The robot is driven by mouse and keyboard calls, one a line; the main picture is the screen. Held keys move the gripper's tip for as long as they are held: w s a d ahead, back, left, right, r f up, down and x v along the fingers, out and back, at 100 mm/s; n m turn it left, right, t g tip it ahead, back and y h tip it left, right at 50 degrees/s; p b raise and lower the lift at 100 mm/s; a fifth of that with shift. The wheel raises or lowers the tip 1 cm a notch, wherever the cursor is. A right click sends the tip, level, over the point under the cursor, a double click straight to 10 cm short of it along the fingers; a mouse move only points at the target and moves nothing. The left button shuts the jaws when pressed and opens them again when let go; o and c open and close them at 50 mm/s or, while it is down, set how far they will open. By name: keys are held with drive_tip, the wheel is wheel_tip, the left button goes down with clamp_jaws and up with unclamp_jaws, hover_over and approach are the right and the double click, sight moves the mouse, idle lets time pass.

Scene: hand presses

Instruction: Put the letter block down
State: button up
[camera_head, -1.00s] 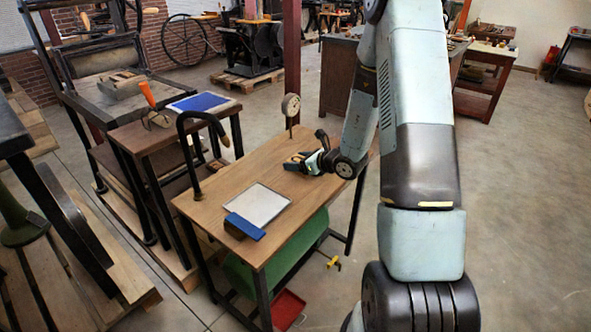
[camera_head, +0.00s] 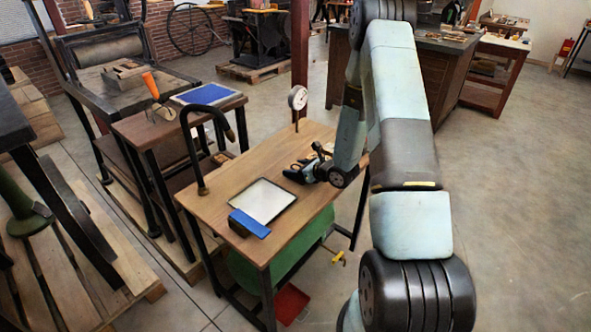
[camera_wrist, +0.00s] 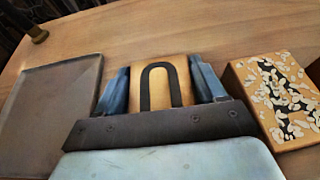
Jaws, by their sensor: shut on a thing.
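The letter block (camera_wrist: 163,82) is tan with a dark arch-shaped letter on its face. In the wrist view it sits between the two blue-grey fingers of my gripper (camera_wrist: 162,78), which is shut on it. In the head view my gripper (camera_head: 297,170) is low over the wooden table (camera_head: 228,178), to the right of and beyond a shallow tray (camera_head: 263,201). The block is mostly hidden there by the fingers. I cannot tell whether its underside touches the table.
Another tan block (camera_wrist: 275,95), speckled with white flakes, lies right of my gripper in the wrist view. The tray (camera_wrist: 50,110) is on the left. A blue-topped block (camera_head: 249,224), a black curved lever (camera_head: 186,140) and a round dial (camera_head: 297,97) stand around the tabletop.

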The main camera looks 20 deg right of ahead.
drive_tip(key=shift+f, duration=0.1)
drive_tip(key=o, duration=1.2)
drive_tip(key=v, duration=1.2)
drive_tip(key=s+a+r+n+g+y, duration=0.2)
drive_tip(key=s+a+r+n+g, duration=0.3)
drive_tip(key=r+n, duration=0.4)
drive_tip(key=s+a+r+n+g+y, duration=0.1)
drive_tip(key=s+a+r+n+g, duration=0.2)
drive_tip(key=s+a+r+n, duration=0.65)
drive_tip(key=s+d+r+n+t+h, duration=0.1)
drive_tip(key=s+d+r+n+h, duration=0.3)
drive_tip(key=s+r, duration=0.3)
drive_tip(key=s+d+r+n+t+h, duration=0.1)
drive_tip(key=s+d+r+n+h, duration=0.4)
drive_tip(key=r, duration=0.5)
drive_tip(key=shift+s+n+t+h, duration=0.4)
drive_tip(key=shift+s+n+h, duration=0.4)
drive_tip(key=shift+s, duration=0.45)
drive_tip(key=shift+r, duration=0.1)
